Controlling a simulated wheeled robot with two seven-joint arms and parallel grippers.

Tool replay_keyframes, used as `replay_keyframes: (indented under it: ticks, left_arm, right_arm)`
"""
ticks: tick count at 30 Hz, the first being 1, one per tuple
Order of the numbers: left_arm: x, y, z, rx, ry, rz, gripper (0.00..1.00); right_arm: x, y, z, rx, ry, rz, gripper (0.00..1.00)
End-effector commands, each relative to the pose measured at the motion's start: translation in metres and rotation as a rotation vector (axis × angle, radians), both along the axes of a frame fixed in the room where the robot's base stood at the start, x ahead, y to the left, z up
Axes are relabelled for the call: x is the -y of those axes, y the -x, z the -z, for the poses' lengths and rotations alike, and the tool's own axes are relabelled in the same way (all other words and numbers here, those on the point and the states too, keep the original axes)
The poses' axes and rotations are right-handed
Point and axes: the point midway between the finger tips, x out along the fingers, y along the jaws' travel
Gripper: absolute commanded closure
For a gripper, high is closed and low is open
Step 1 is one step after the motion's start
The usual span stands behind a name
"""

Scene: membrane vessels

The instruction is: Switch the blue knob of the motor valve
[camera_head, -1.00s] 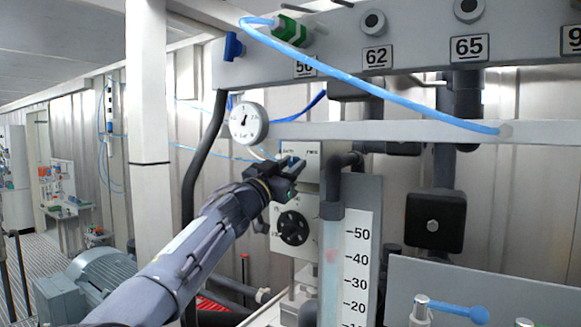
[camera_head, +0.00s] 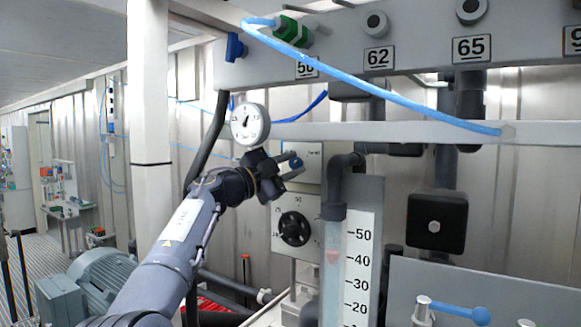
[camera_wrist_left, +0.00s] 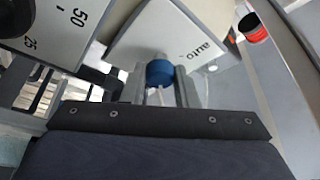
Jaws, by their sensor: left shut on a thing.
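The motor valve is a light panel box with a small blue knob (camera_head: 296,163) on its upper plate (camera_head: 312,152). My left gripper (camera_head: 295,165) reaches in from the left, its two fingers one above the other at the knob. In the left wrist view the blue knob (camera_wrist_left: 160,73) sits between the two grey fingers (camera_wrist_left: 160,86), beside the printed word "auto". The left gripper is shut on the knob. The knob's exact pointing is hard to tell. My right gripper is not in view.
A round gauge (camera_head: 250,124) stands just above my left wrist. A black dial (camera_head: 294,228) is on the plate below the knob. A dark pipe and a clear tube with a scale (camera_head: 357,260) stand close on the right. A blue hose (camera_head: 370,90) crosses above.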

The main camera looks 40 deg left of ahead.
Motion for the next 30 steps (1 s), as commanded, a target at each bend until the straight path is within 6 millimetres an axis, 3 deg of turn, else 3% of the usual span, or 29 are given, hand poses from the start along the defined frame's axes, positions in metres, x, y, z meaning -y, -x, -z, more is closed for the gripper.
replay_keyframes:
  ticks: [19,20,24,30]
  left_arm:
    - [0.0002,-0.0004,0.0002,-0.006,-0.049,0.002,0.96]
    - [0.0002,-0.0003,0.0002,-0.006,-0.049,0.002,0.69]
    - [0.0002,-0.0003,0.0001,-0.005,-0.048,0.001,0.51]
    - [0.0000,-0.0002,0.0000,-0.005,-0.048,0.001,0.51]
  right_arm:
    - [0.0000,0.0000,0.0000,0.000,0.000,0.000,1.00]
    - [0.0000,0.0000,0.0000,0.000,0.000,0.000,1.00]
    - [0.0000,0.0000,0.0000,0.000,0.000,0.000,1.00]
    - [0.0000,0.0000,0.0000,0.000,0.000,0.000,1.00]
